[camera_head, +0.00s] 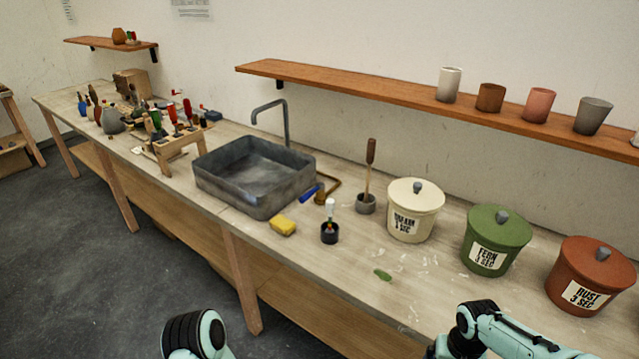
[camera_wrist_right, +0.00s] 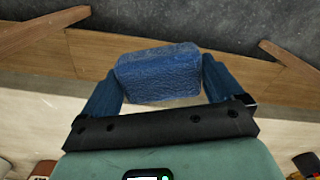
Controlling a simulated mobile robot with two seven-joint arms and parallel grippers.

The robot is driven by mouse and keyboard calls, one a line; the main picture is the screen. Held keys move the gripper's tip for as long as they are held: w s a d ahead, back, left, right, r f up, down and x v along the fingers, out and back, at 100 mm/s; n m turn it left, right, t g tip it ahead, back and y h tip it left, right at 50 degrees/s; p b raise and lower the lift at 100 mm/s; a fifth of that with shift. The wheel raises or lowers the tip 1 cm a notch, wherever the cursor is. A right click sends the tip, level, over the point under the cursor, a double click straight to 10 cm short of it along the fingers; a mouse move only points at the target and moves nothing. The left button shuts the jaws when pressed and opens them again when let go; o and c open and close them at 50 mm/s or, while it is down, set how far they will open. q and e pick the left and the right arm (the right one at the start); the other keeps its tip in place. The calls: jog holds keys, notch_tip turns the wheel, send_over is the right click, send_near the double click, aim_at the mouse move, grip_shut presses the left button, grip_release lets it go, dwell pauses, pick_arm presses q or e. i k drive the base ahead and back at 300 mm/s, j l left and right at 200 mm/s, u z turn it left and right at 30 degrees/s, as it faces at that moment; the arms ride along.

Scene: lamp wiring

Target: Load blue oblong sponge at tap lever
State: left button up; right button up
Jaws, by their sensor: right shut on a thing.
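The blue oblong sponge (camera_wrist_right: 158,72) is between the two fingers of my right gripper (camera_wrist_right: 162,86) in the right wrist view. The gripper is shut on it, and the sponge appears off the bench top. In the head view a blue lever (camera_head: 310,192) sits by a curved brass pipe (camera_head: 333,184), just right of the grey sink (camera_head: 252,175); it looks like the tap lever. Only arm parts of mine show along the bottom of the head view; both grippers are outside that view.
A yellow sponge (camera_head: 283,226) and a black pot with a brush (camera_head: 329,234) stand near the lever. A cream crock (camera_head: 415,213), green crock (camera_head: 495,243) and rust crock (camera_head: 592,277) line the right.

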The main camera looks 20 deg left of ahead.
aim_at(320, 186)
jog(key=i+j+u, duration=0.15)
jog(key=j, duration=0.2)
jog(key=j+u, duration=0.1)
jog(key=j, duration=0.3)
jog(key=i+j+u, duration=0.25)
jog(key=j, duration=0.4)
jog(key=i+j+u, duration=0.15)
jog(key=i+j, duration=0.1)
jog(key=j, duration=0.05)
